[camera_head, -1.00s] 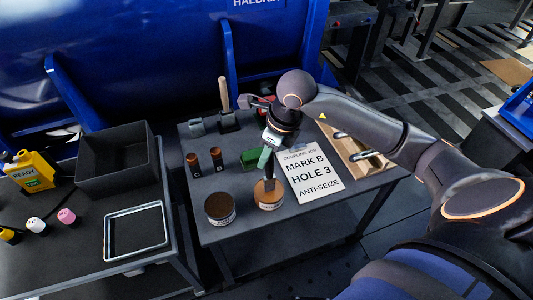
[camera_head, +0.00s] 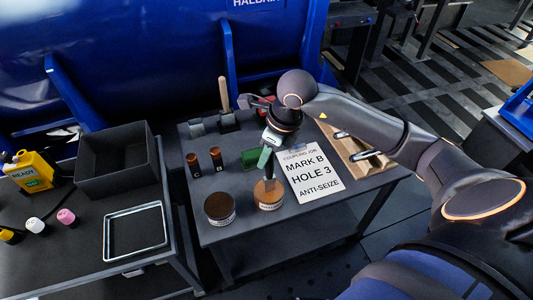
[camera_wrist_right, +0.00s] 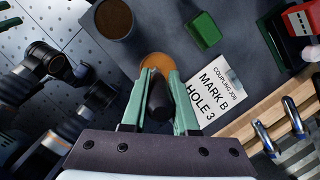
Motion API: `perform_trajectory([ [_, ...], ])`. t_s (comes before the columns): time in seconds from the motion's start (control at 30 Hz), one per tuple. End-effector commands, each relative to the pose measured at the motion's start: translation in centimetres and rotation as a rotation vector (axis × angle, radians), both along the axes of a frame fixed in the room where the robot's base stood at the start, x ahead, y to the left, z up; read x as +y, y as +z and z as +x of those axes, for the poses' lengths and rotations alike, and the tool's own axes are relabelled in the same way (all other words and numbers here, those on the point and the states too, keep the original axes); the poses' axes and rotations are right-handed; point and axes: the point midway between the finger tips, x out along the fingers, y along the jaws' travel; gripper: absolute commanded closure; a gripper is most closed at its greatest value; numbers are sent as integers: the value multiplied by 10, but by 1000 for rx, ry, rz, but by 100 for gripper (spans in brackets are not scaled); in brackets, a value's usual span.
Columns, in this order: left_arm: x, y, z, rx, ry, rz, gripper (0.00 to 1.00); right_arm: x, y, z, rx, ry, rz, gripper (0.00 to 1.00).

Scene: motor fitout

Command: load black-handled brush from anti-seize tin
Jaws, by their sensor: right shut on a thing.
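My right gripper (camera_head: 265,157) has its green fingers closed around the black-handled brush (camera_wrist_right: 157,98). The brush (camera_head: 269,181) points down over the round tin with the copper-brown top (camera_head: 268,201), its lower end at the tin's top. I cannot tell how deep the bristles sit; they are hidden. The tin's copper-brown top also shows just beyond the fingertips in the right wrist view (camera_wrist_right: 157,61). A second tin with a darker top (camera_head: 220,208) stands to its left. My left gripper is not seen.
A card (camera_head: 313,178) reading "MARK B HOLE 3 ANTI-SEIZE" lies right of the tin. Two small brown-topped containers (camera_head: 204,165), a green block (camera_head: 250,158) and a wooden tool rack (camera_head: 360,150) share the table. A black bin (camera_head: 117,176) and empty tray (camera_head: 135,232) stand left.

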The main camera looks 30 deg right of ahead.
Motion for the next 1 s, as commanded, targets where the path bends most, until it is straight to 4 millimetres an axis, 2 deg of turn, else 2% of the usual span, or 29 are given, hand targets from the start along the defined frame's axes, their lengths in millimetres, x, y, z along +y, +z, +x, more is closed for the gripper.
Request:
perform_trajectory([
  [0.17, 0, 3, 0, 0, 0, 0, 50, 0, 2, -1, 6, 1, 0, 100],
  [1.0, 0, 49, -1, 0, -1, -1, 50, 0, 69, 0, 1, 0, -1, 100],
])
